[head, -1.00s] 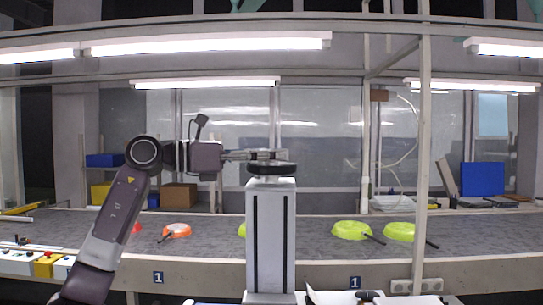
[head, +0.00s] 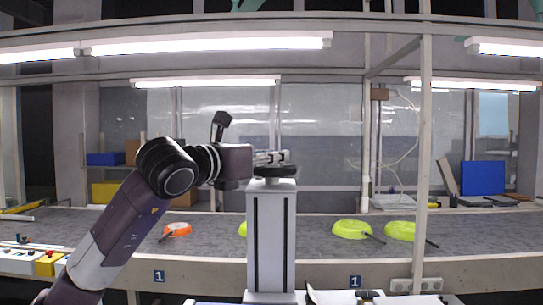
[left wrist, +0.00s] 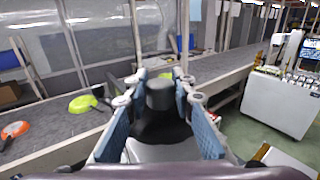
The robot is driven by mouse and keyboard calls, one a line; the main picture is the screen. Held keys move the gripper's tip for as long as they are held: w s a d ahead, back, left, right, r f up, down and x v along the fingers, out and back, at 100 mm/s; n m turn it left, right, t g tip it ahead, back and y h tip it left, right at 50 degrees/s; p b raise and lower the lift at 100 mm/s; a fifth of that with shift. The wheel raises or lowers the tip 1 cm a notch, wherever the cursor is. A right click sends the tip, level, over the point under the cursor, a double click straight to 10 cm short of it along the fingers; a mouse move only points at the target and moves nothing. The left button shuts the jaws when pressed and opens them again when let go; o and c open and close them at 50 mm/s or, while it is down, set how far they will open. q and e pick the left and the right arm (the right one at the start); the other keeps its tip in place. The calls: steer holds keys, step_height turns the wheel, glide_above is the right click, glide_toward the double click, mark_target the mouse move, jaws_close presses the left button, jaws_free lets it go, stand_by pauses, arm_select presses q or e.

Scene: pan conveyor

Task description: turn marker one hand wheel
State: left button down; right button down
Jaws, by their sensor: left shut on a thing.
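The hand wheel (head: 275,171) is a black disc lying flat on top of a tall light grey column (head: 271,238) in the middle of the head view. In the left wrist view, its dark knob (left wrist: 160,95) stands up between the blue-padded fingers, with the dark disc below. My left gripper (head: 273,157) reaches in from the left and is shut on the wheel at its top; it also shows in the left wrist view (left wrist: 158,84). The fingers partly hide the wheel's upper side. My right gripper is not in view.
A grey conveyor (head: 320,240) runs behind the column. It carries an orange pan (head: 177,229) and yellow-green pans (head: 350,229). Number 1 labels (head: 158,276) are on its front edge. A thin post (head: 421,150) stands right of the column, with free air between.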

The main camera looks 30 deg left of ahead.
arm_select(q)
steer(key=shift+n+y, duration=0.8)
steer(key=shift+y, duration=0.5)
steer(key=shift+y, duration=0.3)
steer(key=c, duration=1.6)
jaws_free()
steer(key=shift+w+f, duration=0.1)
steer(key=shift+w, duration=0.05)
steer(key=shift+s, duration=0.3)
steer(key=s, duration=0.3)
steer(key=s+d, duration=0.1)
steer(key=s, duration=0.7)
steer(key=shift+s+d, duration=0.2)
